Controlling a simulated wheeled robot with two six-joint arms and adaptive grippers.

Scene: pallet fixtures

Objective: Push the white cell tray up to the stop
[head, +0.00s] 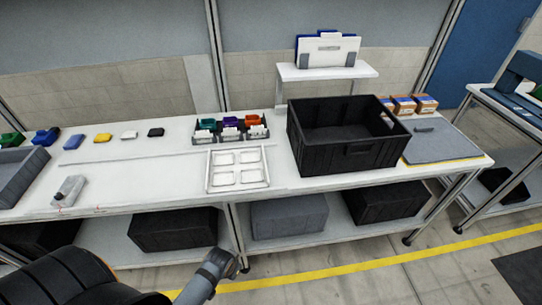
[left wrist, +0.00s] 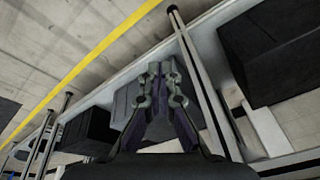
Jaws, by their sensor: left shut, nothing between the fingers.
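The white cell tray (head: 238,168) lies flat on the white worktable, left of the large black crate and in front of the row of small parts bins. Its cells look empty. I cannot pick out the stop with certainty. My left gripper (left wrist: 160,72) is shut and empty in the left wrist view, with the floor and the table's underside beyond it. It is apart from the tray, which does not show in that view. In the head view, part of my left arm is low in front of the table. My right gripper is not in view.
A large black crate (head: 345,150) stands right of the tray. Parts bins (head: 230,131) with green, purple and orange pieces stand behind it. The tabletop (head: 150,170) left of the tray is clear.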

